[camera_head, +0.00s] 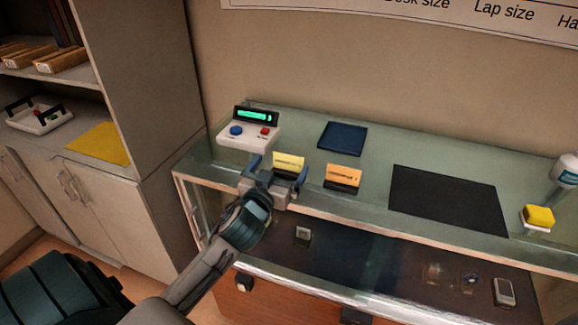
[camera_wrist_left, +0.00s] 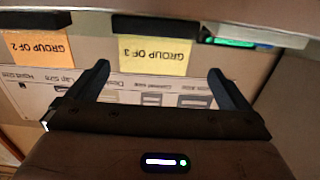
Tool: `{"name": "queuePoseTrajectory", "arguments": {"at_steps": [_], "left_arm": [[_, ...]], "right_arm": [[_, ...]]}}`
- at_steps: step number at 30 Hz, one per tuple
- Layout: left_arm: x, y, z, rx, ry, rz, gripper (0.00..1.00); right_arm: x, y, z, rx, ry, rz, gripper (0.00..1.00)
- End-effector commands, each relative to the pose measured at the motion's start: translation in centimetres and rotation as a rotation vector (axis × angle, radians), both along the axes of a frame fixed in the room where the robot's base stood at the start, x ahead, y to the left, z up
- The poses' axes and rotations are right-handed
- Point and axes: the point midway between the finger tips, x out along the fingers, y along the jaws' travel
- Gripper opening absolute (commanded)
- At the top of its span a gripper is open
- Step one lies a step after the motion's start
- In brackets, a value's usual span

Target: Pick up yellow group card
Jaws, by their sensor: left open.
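The yellow group card (camera_head: 289,161) stands near the front edge of the glass counter. In the left wrist view the yellow card (camera_wrist_left: 155,55) appears upside down and reads "GROUP OF 3", in a black holder. My left gripper (camera_head: 278,168) is open just in front of it, and its fingers hide the card's lower part in the head view. In the wrist view the left gripper's fingers (camera_wrist_left: 158,71) flank the card, with a gap on each side and nothing held. My right gripper is not in view.
An orange card (camera_head: 344,174), reading "GROUP OF 2", stands to the right on the glass counter (camera_head: 300,130). A white device with blue and red buttons (camera_head: 249,134) stands behind left. A dark blue pad (camera_head: 342,138) and a black mat (camera_head: 447,198) lie farther right.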

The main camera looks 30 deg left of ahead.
Motion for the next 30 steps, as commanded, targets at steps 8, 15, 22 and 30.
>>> {"name": "queuePoseTrajectory", "arguments": {"at_steps": [8, 15, 22, 30], "left_arm": [[2.4, 0.1, 0.4, -0.004, 0.0, 0.0, 1.0], [5.6, 0.5, 0.2, -0.001, 0.001, 0.0, 1.0], [6.1, 0.6, -0.2, -0.001, 0.0, -0.001, 1.0], [6.1, 0.7, -0.1, -0.001, 0.0, -0.001, 0.65]], "right_arm": [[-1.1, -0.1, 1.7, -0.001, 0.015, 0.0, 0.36], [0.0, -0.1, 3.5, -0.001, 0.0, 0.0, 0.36], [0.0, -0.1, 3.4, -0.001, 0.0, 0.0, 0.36], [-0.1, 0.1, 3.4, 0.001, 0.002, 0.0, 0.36]]}}
